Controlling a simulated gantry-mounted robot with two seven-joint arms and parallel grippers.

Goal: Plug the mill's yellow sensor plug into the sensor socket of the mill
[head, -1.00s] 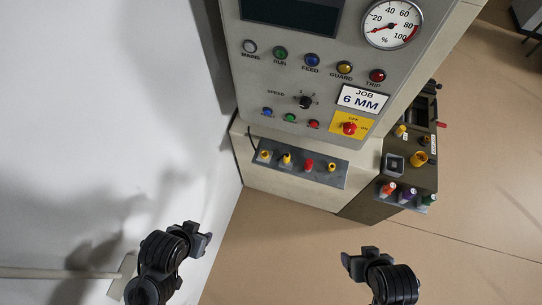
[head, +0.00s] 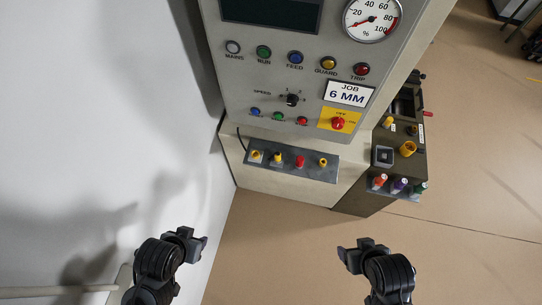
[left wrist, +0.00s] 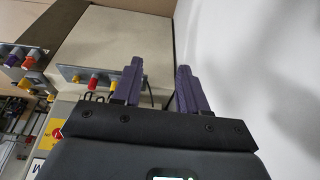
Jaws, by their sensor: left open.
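The mill (head: 300,85) stands ahead with its grey control panel. Below the panel a grey strip (head: 312,171) carries a yellow piece (head: 256,155) at its left end, a yellow-and-black piece (head: 278,157), a red piece (head: 300,162) and another yellow piece (head: 323,162). I cannot tell which of these is the sensor plug or the sensor socket. My left gripper (head: 198,243) is open and empty, below and left of the strip; its fingers (left wrist: 155,88) stand apart in the left wrist view. My right gripper (head: 346,255) is below and right of the strip; its finger gap is unclear.
A dark side unit (head: 372,197) to the right carries several coloured knobs or caps and a yellow ring-like piece (head: 408,149). A white wall (head: 110,120) runs close along the left. Brown floor (head: 275,235) lies open between my grippers.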

